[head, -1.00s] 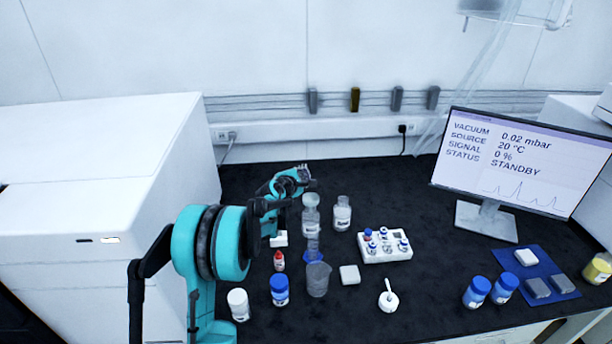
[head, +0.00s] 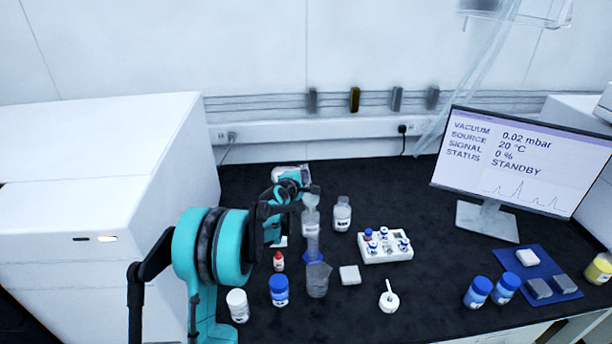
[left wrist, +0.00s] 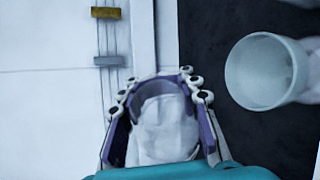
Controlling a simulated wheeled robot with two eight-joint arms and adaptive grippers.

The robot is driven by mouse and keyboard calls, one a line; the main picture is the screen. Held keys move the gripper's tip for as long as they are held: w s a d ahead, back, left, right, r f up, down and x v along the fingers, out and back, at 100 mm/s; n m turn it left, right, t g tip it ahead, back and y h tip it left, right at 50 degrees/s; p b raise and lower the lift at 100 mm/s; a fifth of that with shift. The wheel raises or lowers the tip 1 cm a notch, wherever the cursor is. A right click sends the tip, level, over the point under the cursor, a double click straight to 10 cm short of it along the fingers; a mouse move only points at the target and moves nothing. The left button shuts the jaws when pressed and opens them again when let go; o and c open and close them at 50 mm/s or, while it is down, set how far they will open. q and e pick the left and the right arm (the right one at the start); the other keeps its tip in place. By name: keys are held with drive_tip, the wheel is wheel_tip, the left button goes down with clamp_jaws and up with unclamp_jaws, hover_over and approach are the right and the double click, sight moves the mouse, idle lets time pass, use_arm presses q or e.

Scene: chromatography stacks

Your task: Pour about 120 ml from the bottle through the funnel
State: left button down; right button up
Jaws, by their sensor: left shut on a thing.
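My left gripper (head: 294,184) is shut on a clear bottle (head: 290,170), which looks tilted, its mouth end toward the right. In the left wrist view, the fingers (left wrist: 160,105) close around the bottle (left wrist: 165,130), whose inside looks whitish. The funnel (head: 311,201) is just right of the gripper, above the measuring cylinder (head: 313,242) with a blue base. The funnel's round rim (left wrist: 265,72) is right of the gripper in the left wrist view. I cannot tell whether liquid is flowing or how full the cylinder is. My right gripper is not in view.
A grey beaker (head: 317,281) stands in front of the cylinder. A labelled bottle (head: 342,214) is right of the funnel, and a white vial rack (head: 385,247) further right. Blue-capped jar (head: 279,291), red-capped bottle (head: 278,261) and white jar (head: 238,305) stand front left.

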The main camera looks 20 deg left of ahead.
use_arm(q)
drive_tip(key=shift+m+y+b, duration=0.3)
drive_tip(key=shift+m, duration=0.1)
drive_tip(key=shift+d, duration=0.1)
idle(0.3)
drive_tip(key=shift+m+t, duration=0.3)
drive_tip(key=shift+r+m+y+b, duration=0.2)
drive_tip(key=shift+m+y+b, duration=0.1)
drive_tip(key=shift+m+b, duration=0.15)
idle(0.4)
drive_tip(key=shift+d+m, duration=0.1)
drive_tip(key=shift+m, duration=0.15)
drive_tip(key=shift+t+b, duration=0.3)
drive_tip(key=shift+b, duration=0.3)
idle(3.5)
